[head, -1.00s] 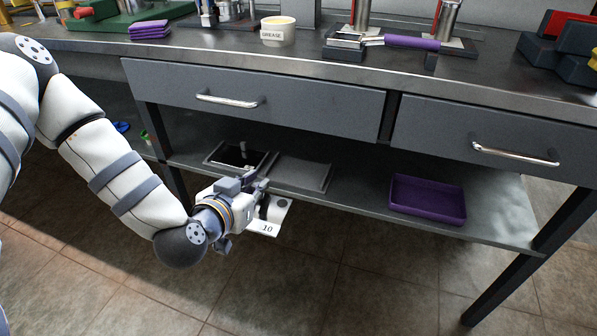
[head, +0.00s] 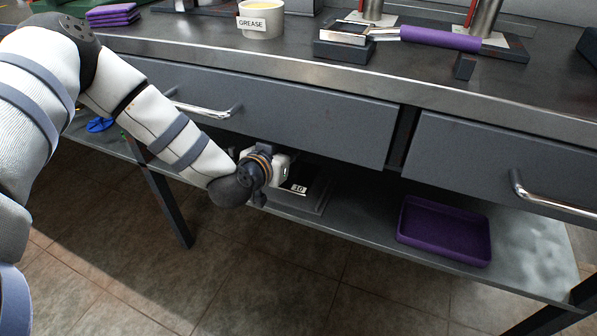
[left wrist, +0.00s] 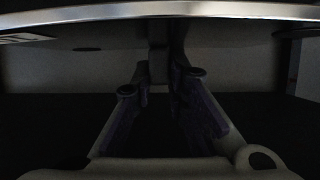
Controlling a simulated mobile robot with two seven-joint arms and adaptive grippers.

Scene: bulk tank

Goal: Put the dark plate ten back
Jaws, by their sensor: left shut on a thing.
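The dark plate ten (head: 316,187), with a small white label reading 10, is low under the left drawer, at the lower shelf. My left gripper (head: 288,176) is at its left end and shut on it; the fingertips are partly hidden by the wrist. The plate is over or in a grey tray (head: 316,209) on the shelf; I cannot tell whether it touches. In the left wrist view the two fingers of my left gripper (left wrist: 162,82) show in deep shadow, and the plate is too dark to make out. My right gripper is not in view.
The drawer front (head: 280,110) hangs close above my left gripper. A purple tray (head: 445,250) stands to the right on the shelf (head: 375,240), with bare shelf between. The bench top holds a grease tub (head: 262,20) and a purple-handled tool (head: 440,38).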

